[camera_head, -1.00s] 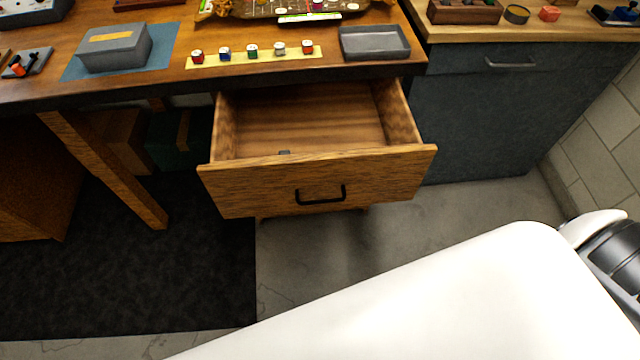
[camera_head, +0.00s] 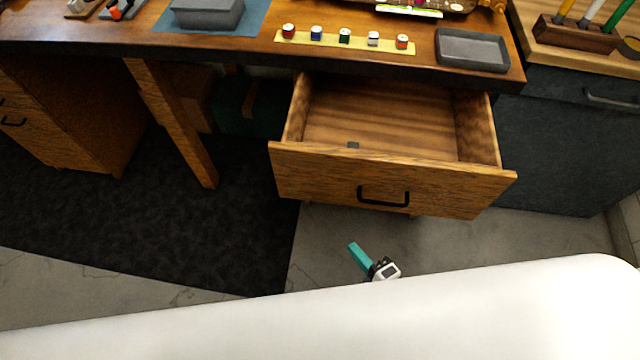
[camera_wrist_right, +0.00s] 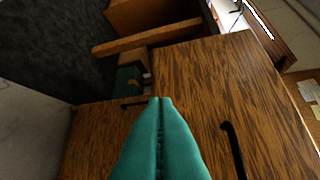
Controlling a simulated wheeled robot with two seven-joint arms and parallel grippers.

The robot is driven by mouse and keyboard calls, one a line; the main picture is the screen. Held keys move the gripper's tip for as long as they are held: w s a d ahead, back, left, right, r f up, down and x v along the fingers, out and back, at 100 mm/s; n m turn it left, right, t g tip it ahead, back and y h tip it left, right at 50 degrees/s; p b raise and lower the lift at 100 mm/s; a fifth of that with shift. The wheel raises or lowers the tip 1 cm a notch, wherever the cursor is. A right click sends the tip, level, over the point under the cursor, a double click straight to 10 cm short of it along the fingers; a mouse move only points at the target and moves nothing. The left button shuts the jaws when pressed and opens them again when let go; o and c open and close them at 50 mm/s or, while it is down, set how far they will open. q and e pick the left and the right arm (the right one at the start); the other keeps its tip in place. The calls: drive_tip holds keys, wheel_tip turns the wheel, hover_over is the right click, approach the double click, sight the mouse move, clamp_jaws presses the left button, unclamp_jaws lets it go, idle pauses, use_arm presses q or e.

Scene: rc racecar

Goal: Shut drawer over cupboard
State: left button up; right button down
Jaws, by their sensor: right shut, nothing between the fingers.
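The wooden drawer (camera_head: 330,178) stands pulled out under the desk, with a black bar handle (camera_head: 384,197) on its front. Its inside shows bare wood with a small dark item (camera_head: 353,145) near the front. My right gripper (camera_head: 354,248) has teal fingers, shut and empty, below the drawer front in the head view and apart from it in the picture. In the right wrist view the shut fingertips (camera_wrist_right: 160,101) point toward wooden fronts. The drawer front (camera_wrist_right: 215,75) with its handle (camera_wrist_right: 232,150) is there, and a cupboard front (camera_wrist_right: 92,140) lies lower left. My left gripper is out of view.
The desk top (camera_head: 250,45) holds a grey box (camera_head: 208,12), a yellow strip (camera_head: 300,42) with several small pots, and a grey tray (camera_head: 472,50). A dark cabinet (camera_head: 545,140) stands right of the drawer. A desk leg (camera_head: 175,125) and black mat (camera_head: 130,225) are at left.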

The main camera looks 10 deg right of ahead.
wheel_tip(320, 180, up, 7)
drive_tip(key=a+n+t+y, duration=0.2)
drive_tip(key=n, duration=0.1)
drive_tip(key=p, duration=0.1)
approach(315, 180)
drive_tip(key=w+a, duration=0.1)
drive_tip(key=a, duration=0.3)
drive_tip(key=w, duration=0.3)
drive_tip(key=shift+w+d+r+p, duration=0.1)
drive_tip(key=shift+d+r+p, duration=0.15)
drive_tip(key=shift+d+p, duration=0.15)
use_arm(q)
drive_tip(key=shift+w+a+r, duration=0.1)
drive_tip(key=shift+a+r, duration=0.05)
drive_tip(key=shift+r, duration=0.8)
use_arm(e)
drive_tip(key=shift+w, duration=0.4)
drive_tip(key=shift+w+d, duration=0.1)
